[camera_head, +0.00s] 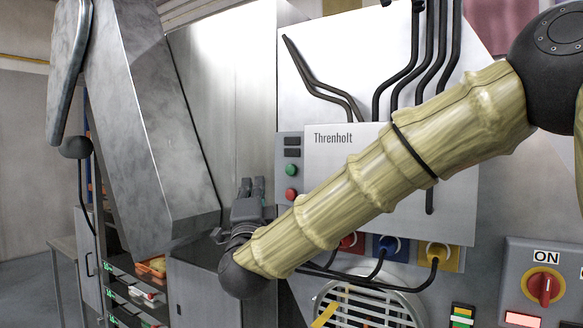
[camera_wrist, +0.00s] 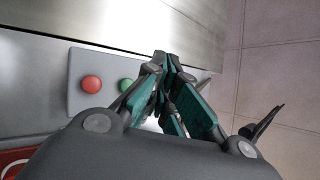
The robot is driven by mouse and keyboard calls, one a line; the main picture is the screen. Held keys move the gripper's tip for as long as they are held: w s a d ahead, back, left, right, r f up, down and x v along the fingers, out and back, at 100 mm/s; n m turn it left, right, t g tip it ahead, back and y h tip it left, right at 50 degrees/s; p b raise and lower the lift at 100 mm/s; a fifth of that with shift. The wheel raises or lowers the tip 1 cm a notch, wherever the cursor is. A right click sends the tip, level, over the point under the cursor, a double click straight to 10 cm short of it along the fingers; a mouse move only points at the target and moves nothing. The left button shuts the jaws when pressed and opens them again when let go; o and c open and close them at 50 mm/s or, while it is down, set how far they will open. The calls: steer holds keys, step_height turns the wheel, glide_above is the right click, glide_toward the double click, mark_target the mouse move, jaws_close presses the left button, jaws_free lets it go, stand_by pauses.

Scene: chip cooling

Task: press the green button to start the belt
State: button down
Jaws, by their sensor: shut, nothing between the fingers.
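The green button (camera_head: 291,170) sits above the red button (camera_head: 290,195) on a grey control panel (camera_head: 284,220) at the left side of the Threnholt machine. In the wrist view the green button (camera_wrist: 125,85) is partly hidden by a finger, and the red button (camera_wrist: 92,83) is fully seen to its left. My gripper (camera_head: 251,184) is in front of and to the left of the panel in the head view. In the wrist view my gripper (camera_wrist: 168,62) has its fingers together and empty. Its tips appear to the right of the green button; whether they touch anything cannot be told.
A large slanted metal chute (camera_head: 150,130) stands to the left. My arm crosses the Threnholt box (camera_head: 335,165). Cables plug into red, blue and yellow sockets (camera_head: 438,256) below. A red ON switch (camera_head: 543,287) is at lower right. A shelf with bins (camera_head: 140,292) is at lower left.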

mark_target(291, 170)
steer(key=shift+s+r+m, duration=0.2)
steer(key=shift+r+m, duration=0.1)
steer(key=shift+r, duration=0.8)
steer(key=shift+w+d, duration=0.1)
steer(key=shift+d, duration=0.15)
steer(key=shift+w+d+p, duration=0.35)
steer(key=shift+w+d, duration=0.45)
steer(key=shift+w, duration=0.4)
steer(key=shift+w+d+p, duration=0.3)
steer(key=shift+w+d, duration=0.5)
steer(key=shift+w, duration=0.35)
steer(key=shift+w+d+p, duration=0.35)
steer(key=shift+w+d, duration=0.45)
steer(key=shift+w, duration=0.4)
steer(key=shift+w+d+b, duration=0.55)
steer(key=shift+w+b, duration=0.15)
steer(key=shift+b, duration=0.15)
steer(key=shift+s, duration=0.1)
steer(key=shift+s+a+b, duration=0.5)
steer(key=shift+s+b, duration=0.15)
steer(key=shift+s, duration=0.05)
